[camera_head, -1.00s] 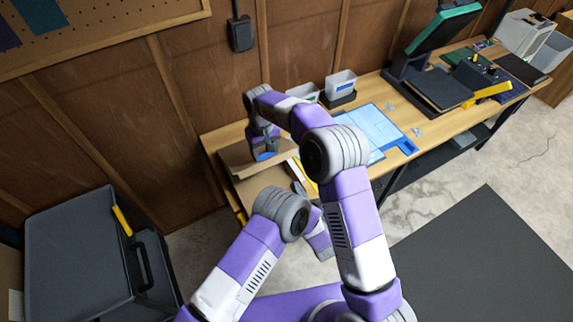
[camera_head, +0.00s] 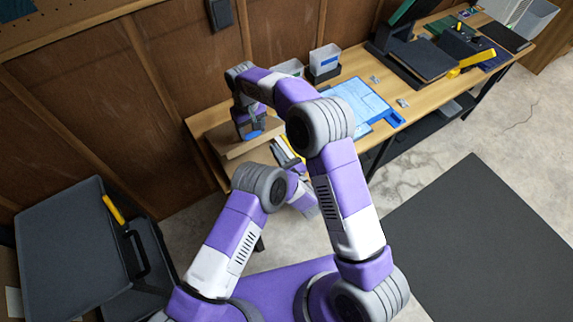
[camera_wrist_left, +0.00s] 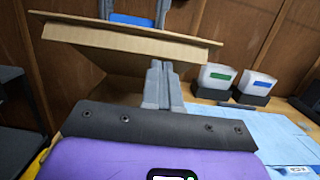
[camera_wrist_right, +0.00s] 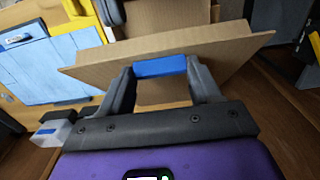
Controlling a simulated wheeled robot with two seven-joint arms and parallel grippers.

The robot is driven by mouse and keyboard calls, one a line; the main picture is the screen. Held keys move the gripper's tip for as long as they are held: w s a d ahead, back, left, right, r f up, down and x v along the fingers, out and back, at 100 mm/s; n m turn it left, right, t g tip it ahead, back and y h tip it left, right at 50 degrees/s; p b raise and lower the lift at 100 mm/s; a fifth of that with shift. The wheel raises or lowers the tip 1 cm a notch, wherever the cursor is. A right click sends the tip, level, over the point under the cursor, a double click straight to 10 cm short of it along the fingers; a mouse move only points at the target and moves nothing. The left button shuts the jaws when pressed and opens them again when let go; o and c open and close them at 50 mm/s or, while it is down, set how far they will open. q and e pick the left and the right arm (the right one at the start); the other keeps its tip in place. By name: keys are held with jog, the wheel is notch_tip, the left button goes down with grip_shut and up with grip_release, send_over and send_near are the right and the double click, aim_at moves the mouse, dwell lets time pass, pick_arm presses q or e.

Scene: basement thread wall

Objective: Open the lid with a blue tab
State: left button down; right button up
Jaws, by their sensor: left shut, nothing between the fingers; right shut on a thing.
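The cardboard lid (camera_head: 240,143) is on the box at the left end of the workbench. Its blue tab (camera_wrist_right: 160,66) is between the fingers of my right gripper (camera_wrist_right: 163,74), which is shut on it. The tab also shows at the top of the left wrist view (camera_wrist_left: 132,20). There the lid (camera_wrist_left: 130,40) looks tilted, with its underside partly visible. My left gripper (camera_wrist_left: 160,68) is shut and empty, its tips close to the lid's near edge; I cannot tell whether they touch. In the head view my arms hide much of the box.
Two small bins (camera_head: 325,60) stand at the back of the bench. A blue sheet (camera_head: 358,105) lies right of the box. A heat-press-like machine (camera_head: 415,60) stands farther right. A dark grey case (camera_head: 75,250) is at lower left, and a dark mat (camera_head: 480,240) covers the floor.

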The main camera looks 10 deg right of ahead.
pick_arm(q)
jog(key=shift+w+a+r, duration=0.1)
jog(key=shift+w+r, duration=0.3)
jog(key=shift+r, duration=0.3)
jog(key=shift+w+a+r, duration=0.1)
jog(key=shift+w+r, duration=0.3)
jog(key=shift+r, duration=0.3)
pick_arm(e)
jog(key=shift+w+a+f, duration=0.1)
jog(key=shift+w, duration=0.05)
pick_arm(q)
jog(key=shift+w+a+r+g, duration=0.15)
jog(key=shift+w+r+g, duration=0.2)
jog(key=shift+r, duration=0.2)
jog(key=shift+w+a+r+g, duration=0.1)
jog(key=shift+w+r+g, duration=0.25)
jog(key=shift+r, duration=0.2)
pick_arm(e)
jog(key=shift+f, duration=0.1)
